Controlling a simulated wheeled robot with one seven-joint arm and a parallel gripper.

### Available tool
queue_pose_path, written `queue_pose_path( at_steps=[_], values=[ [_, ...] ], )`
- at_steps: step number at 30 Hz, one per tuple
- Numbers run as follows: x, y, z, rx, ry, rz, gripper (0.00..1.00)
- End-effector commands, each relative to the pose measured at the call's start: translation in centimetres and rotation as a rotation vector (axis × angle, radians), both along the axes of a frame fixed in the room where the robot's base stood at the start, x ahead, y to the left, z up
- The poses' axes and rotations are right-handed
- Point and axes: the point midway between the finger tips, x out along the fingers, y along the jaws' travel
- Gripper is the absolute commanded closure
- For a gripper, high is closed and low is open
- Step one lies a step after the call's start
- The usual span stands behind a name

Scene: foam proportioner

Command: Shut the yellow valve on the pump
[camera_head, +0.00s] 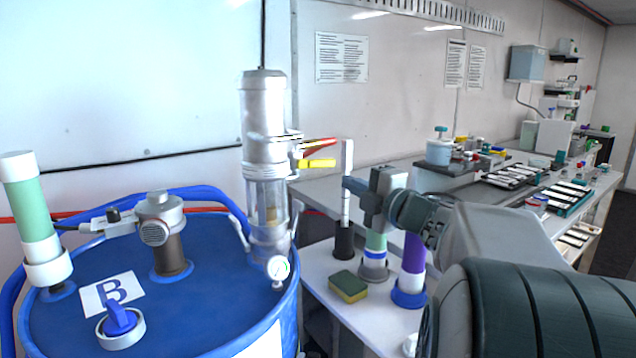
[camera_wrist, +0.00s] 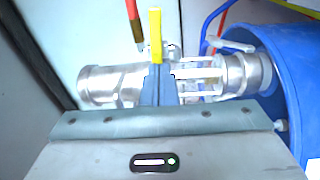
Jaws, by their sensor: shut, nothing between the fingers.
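The pump (camera_head: 265,150) is a silvery upright cylinder with a clear lower section, standing on the blue drum. Its yellow valve handle (camera_head: 318,163) sticks out to the right, just below a red handle (camera_head: 320,144). My gripper (camera_head: 346,184) is shut and empty, to the right of and slightly below the yellow handle's free end. In the wrist view the closed fingers (camera_wrist: 159,78) point at the pump (camera_wrist: 110,85), which lies sideways there. The yellow handle (camera_wrist: 155,35) rises directly behind the fingertips, beside the red handle (camera_wrist: 133,22). I cannot tell whether they touch.
A low table holds a sponge (camera_head: 348,286), a green tube (camera_head: 375,256) and a purple tube (camera_head: 412,262), below my gripper. A crowded bench runs along the right wall.

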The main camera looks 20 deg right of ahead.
Motion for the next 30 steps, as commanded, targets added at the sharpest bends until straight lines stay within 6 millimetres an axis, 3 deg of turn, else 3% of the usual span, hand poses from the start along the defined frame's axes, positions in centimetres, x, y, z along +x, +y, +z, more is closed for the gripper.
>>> queue_pose_path(
  at_steps=[1,8,15,22,30],
  values=[
    [0.9,0.3,-1.4,-0.018,-0.028,0.019,1.00],
    [3.8,0.6,-5.0,-0.202,-0.287,0.003,1.00],
    [5.5,0.1,-8.9,-0.501,-0.538,-0.194,1.00],
    [5.3,-0.1,-12.3,-0.896,-0.709,-0.482,1.00],
    [4.1,0.3,-13.8,-1.219,-0.790,-0.711,1.00]
  ],
)
